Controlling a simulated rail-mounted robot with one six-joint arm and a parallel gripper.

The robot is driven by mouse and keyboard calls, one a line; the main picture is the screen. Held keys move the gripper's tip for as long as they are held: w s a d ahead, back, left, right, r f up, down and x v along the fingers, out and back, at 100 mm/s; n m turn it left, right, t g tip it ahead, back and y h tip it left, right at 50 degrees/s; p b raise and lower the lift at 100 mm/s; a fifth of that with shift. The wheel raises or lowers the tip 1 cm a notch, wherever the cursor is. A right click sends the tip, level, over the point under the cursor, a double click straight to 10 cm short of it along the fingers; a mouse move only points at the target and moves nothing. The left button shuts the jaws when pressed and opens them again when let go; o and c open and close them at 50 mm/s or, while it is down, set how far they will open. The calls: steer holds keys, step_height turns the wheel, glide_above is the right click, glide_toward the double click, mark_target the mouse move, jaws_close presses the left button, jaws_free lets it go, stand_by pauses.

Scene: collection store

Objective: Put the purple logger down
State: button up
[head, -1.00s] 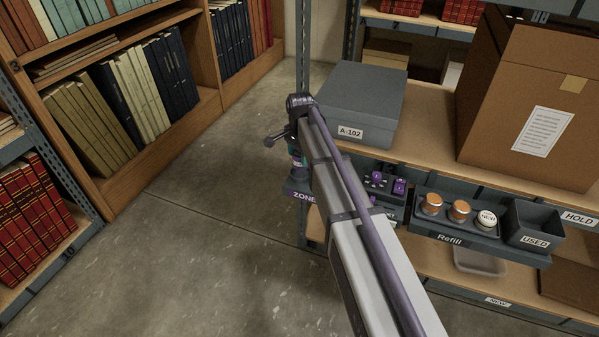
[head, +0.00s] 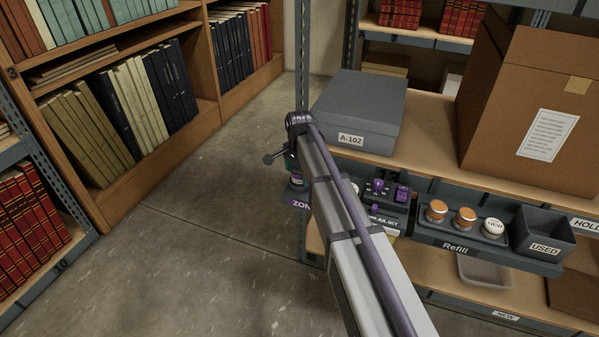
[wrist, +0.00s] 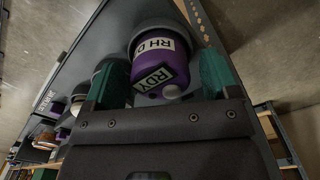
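The purple logger (wrist: 160,62) is between the green fingers of my gripper (wrist: 165,82) in the wrist view. It has white labels, one reading RDY and one partly reading RH, and a grey round part at its far end. The fingers lie close along both its sides and appear shut on it. I cannot tell whether its far end touches anything.
A grey A-102 box (head: 362,105) and a cardboard box (head: 530,95) stand on the shelf. Below its edge are a dark holder with purple items (head: 388,190), a Refill tray (head: 456,246) with round items, and a USED bin (head: 542,246). The floor at left is clear.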

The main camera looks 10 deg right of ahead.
steer(key=shift+r, duration=0.1)
step_height(320, 180, up, 13)
steer(key=p, duration=1.3)
steer(key=s+n, duration=1.3)
steer(key=s, duration=1.3)
step_height(320, 180, up, 11)
steer(key=p, duration=1.1)
steer(key=shift+r+p, duration=0.2)
steer(key=shift+p, duration=0.1)
steer(key=shift+d, duration=0.1)
